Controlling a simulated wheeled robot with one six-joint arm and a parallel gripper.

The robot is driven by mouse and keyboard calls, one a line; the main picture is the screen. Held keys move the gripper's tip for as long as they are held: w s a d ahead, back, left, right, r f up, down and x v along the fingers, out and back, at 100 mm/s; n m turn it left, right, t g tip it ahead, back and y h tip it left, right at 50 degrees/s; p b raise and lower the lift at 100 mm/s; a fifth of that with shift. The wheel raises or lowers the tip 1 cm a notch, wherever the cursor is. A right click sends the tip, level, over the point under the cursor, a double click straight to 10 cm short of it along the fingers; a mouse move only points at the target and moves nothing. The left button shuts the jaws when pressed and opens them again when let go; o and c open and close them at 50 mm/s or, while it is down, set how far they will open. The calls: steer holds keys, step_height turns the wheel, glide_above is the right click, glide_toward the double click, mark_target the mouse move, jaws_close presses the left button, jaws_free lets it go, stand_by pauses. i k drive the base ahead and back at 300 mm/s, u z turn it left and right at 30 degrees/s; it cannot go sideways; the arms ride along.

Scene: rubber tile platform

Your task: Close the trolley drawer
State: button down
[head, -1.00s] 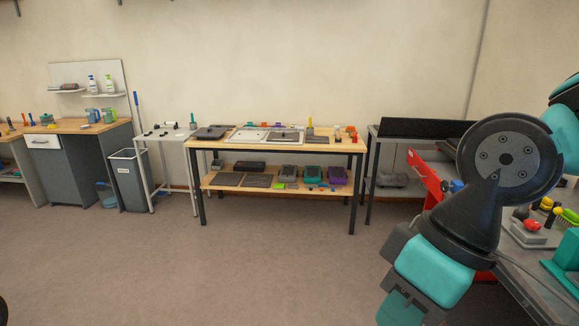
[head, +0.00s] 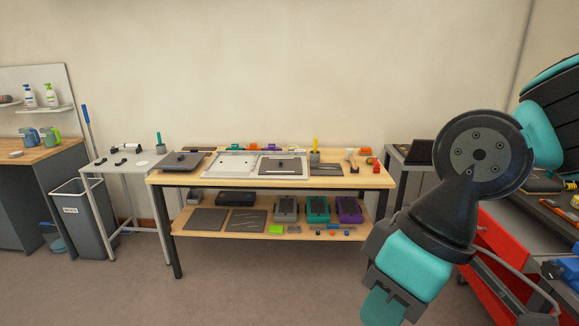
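The red trolley (head: 503,240) stands at the right edge in the head view. A grey bar handle (head: 522,278) runs along its red front. Much of the trolley is hidden behind my arm or cut off by the frame, so I cannot tell how far the drawer stands out. My arm, black and teal, hangs in front of the trolley's left side. Its fingertips do not show, so I cannot see whether my gripper is open or shut.
A wooden workbench (head: 349,181) with trays and tools stands ahead at the back wall. A small white table (head: 113,164) and a grey bin (head: 86,222) are to its left. A grey bench (head: 397,153) is behind my arm. The floor (head: 240,290) in front is clear.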

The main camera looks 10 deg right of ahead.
mark_target(515, 234)
steer(key=i, duration=0.35)
steer(key=z, duration=1.45)
steer(key=k, duration=0.4)
steer(key=u, duration=0.55)
steer(key=i, duration=1.1)
steer(key=z, duration=0.2)
